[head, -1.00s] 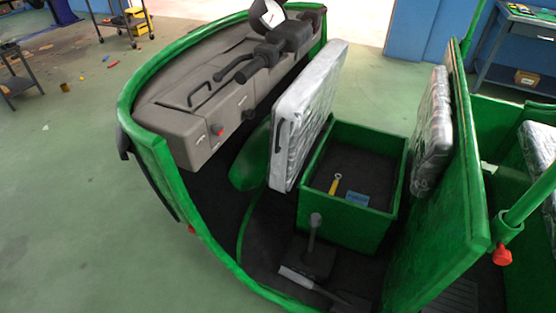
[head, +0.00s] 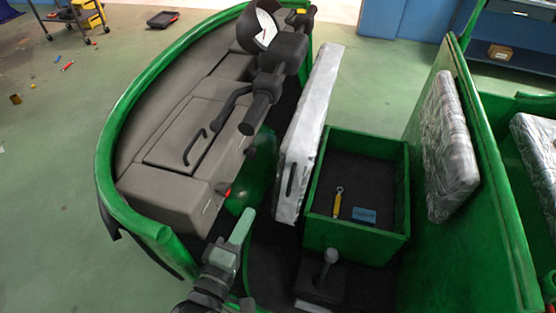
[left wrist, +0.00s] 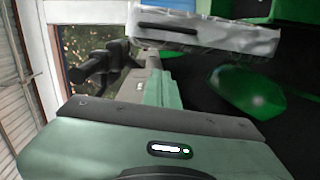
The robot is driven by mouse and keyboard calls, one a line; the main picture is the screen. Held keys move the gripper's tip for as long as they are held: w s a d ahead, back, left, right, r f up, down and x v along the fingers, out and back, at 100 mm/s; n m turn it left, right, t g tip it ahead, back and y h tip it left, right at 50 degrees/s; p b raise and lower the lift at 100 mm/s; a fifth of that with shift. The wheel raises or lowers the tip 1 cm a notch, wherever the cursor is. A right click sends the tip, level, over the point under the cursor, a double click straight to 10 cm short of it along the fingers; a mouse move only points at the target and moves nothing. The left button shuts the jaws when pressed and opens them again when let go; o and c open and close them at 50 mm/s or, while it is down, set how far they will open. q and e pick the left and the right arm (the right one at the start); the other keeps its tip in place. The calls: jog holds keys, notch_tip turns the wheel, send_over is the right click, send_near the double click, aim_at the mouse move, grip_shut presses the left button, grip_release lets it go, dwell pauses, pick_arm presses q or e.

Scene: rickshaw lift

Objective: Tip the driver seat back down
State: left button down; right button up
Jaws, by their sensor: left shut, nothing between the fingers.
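The driver seat (head: 311,120) is a pale, plastic-wrapped cushion tipped up on its edge, standing at the left side of the open green seat box (head: 353,240). A dark handle slot shows on its near end. In the left wrist view the seat (left wrist: 205,36) spans the top, with its dark slot toward me. My left gripper (head: 243,228) is shut and empty, low and to the left of the seat's near end, apart from it. Its pale green fingers also show in the left wrist view (left wrist: 162,88). My right gripper is not in view.
A yellow-handled wrench (head: 337,203) and a blue item (head: 364,215) lie inside the box. A black lever (head: 328,265) stands in front of it. The handlebar (head: 262,95) and grey dashboard (head: 170,150) are on the left. A wrapped backrest (head: 449,145) is on the right.

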pick_arm(q)
jog(key=w+d+r+p, duration=0.2)
jog(key=w+d, duration=0.4)
jog(key=w, duration=0.3)
jog(key=shift+w+d+t+p, duration=0.3)
jog(key=shift+d+p, duration=0.05)
jog(key=shift+p, duration=0.25)
jog(key=shift+r, duration=0.1)
